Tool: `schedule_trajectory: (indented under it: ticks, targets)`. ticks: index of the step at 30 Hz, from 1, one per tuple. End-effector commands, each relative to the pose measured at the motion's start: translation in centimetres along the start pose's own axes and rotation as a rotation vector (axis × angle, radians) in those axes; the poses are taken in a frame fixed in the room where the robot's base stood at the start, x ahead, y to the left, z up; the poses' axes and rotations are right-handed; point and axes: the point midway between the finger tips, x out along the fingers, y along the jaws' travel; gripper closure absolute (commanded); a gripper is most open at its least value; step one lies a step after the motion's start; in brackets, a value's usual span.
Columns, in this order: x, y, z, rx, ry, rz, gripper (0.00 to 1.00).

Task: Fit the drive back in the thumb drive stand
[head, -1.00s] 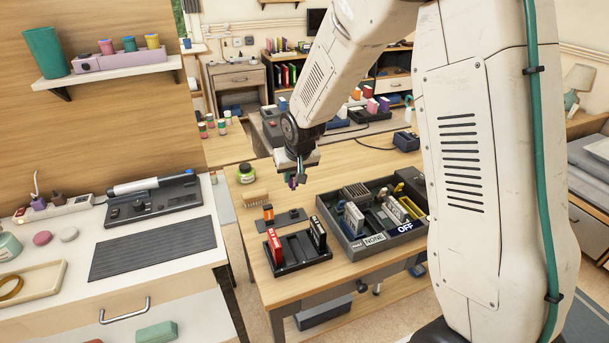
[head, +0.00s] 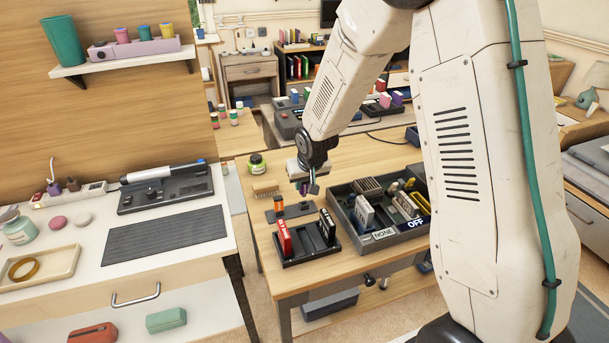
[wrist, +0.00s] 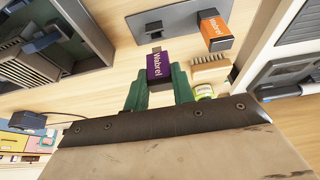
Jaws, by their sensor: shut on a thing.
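My gripper (wrist: 159,88) has green fingers shut on a purple thumb drive (wrist: 160,68) marked "Wabrel". The drive's metal plug points away from the gripper, toward the stand. The thumb drive stand is a flat grey plate (wrist: 170,22) in the wrist view, with a small slot in its top. An orange drive (wrist: 216,32) stands at one end of it. In the head view, my gripper (head: 309,189) hangs above and slightly right of the stand (head: 296,211), with the orange drive (head: 278,203) at the stand's left end. The purple drive is apart from the stand.
A black holder (head: 306,252) with a red and a black item stands in front of the stand. A grey divided tray (head: 375,239) with several items lies to the right. A brush (head: 265,188) and a green jar (head: 256,165) are behind, at the left edge.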

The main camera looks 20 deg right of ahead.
Motion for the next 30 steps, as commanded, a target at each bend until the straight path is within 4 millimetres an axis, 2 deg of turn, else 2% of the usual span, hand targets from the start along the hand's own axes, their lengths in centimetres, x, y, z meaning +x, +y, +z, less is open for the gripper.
schedule_trajectory:
  ticks: [9,30]
  targets:
    - [1.4,0.0,0.6,0.0,0.0,-0.001,0.98]
    - [1.4,0.0,0.6,0.0,0.001,-0.001,0.98]
